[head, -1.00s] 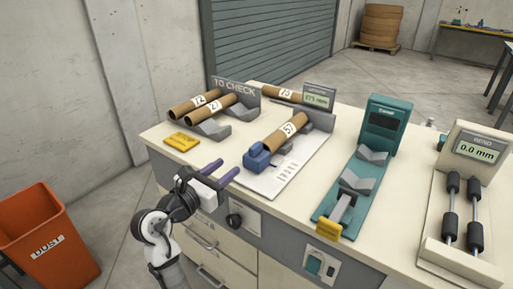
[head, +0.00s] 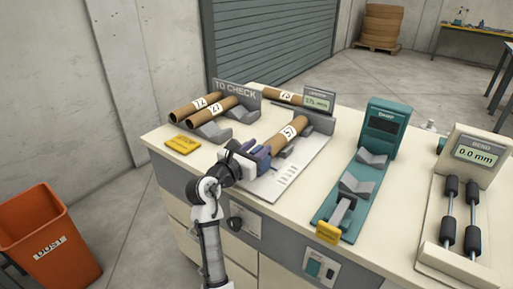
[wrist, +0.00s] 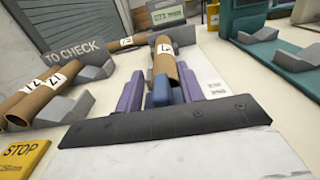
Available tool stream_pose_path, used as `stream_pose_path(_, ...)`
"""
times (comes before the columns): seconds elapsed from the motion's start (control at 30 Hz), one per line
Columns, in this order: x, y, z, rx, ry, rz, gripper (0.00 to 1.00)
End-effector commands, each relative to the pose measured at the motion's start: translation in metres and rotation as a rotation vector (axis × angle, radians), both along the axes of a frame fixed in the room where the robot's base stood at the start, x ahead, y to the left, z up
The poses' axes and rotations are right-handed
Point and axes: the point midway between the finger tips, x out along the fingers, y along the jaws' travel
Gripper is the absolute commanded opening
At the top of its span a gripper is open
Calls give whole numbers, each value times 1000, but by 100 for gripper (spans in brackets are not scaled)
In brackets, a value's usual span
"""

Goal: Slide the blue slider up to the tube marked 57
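The blue slider (wrist: 160,93) lies between the two purple fingers of my gripper (wrist: 160,90) in the wrist view. One finger is on each side of it, and I cannot tell whether they touch it. In the head view my gripper (head: 262,157) is low over the measuring board and mostly hides the slider. The brown tube marked 57 (head: 289,133) lies in its cradle just beyond the slider; it also shows in the wrist view (wrist: 166,62). Whether slider and tube touch is hidden. The length display (head: 319,101) is lit; its digits are small.
Two tubes, 72 (head: 195,107) and 27 (head: 213,117), rest on the TO CHECK rack at left. Another tube (head: 283,95) lies behind. A yellow STOP plate (head: 182,144) is left of my gripper. A green gauge (head: 352,185) and the bend tester (head: 455,210) stand right.

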Motion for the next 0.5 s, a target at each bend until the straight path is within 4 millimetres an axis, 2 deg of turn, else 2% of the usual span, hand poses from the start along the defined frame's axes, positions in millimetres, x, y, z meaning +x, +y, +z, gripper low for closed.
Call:
stream_pose_path(0.2,0,0,0,0,0,0,38)
stream_pose_path(0.5,0,0,0,0,0,0,0)
